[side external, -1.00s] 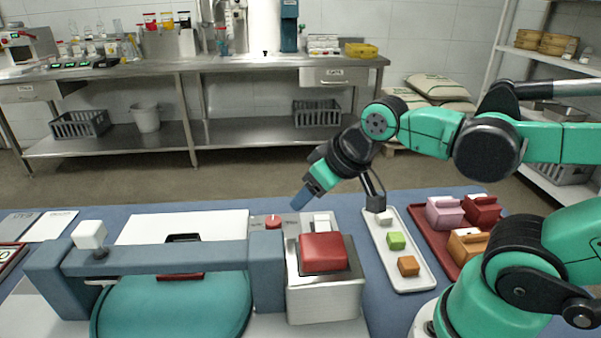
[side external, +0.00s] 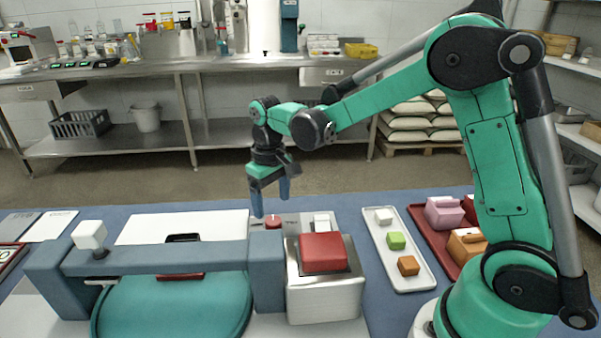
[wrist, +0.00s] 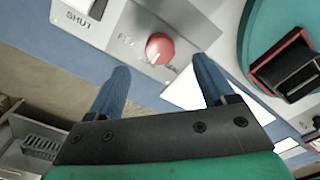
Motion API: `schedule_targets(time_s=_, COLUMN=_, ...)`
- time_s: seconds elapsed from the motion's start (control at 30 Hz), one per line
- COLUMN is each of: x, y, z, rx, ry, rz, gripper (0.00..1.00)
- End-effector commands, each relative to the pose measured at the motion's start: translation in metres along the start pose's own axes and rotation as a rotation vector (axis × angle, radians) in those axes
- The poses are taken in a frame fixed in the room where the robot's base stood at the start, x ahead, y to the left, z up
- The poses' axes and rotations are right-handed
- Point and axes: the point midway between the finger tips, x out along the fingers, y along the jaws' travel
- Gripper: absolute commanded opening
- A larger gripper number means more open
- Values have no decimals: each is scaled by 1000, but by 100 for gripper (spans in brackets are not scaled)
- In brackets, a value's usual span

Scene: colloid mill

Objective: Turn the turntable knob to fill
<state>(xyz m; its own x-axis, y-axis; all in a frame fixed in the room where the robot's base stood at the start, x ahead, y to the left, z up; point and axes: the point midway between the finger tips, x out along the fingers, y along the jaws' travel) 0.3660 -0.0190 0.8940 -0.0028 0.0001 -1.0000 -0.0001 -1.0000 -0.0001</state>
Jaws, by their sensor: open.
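The turntable knob (side external: 273,222) is a small round red knob with a pale pointer line, set on a grey panel. In the wrist view the red knob (wrist: 160,48) lies just beyond my fingertips, and the lettering beside it is partly unreadable. My gripper (side external: 271,209) points down just above the knob in the side view. In the wrist view my gripper (wrist: 162,75) is open, its two blue fingers apart with the knob between and ahead of them. I cannot tell whether the fingers touch it.
A white switch (side external: 322,221) sits right of the knob, near a panel lettered "SHUT". A red block (side external: 323,252) tops a steel box. A teal round turntable (side external: 170,305) lies under a blue bar (side external: 160,260). A white tray (side external: 420,277) with small cubes stands right.

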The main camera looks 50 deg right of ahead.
Motion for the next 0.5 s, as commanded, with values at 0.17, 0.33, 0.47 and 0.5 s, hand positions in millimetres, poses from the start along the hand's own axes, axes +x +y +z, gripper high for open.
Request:
schedule_targets(time_s=0.17, x=25, y=0, z=0, rx=0, ry=1, rz=0, gripper=76)
schedule_targets(time_s=0.33, x=41, y=0, z=0, rx=0, ry=2, rz=0, gripper=76)
schedule_targets(time_s=0.47, x=44, y=0, z=0, rx=0, ry=3, rz=0, gripper=76)
schedule_targets(time_s=0.5, x=44, y=0, z=0, rx=0, ry=3, rz=0, gripper=76)
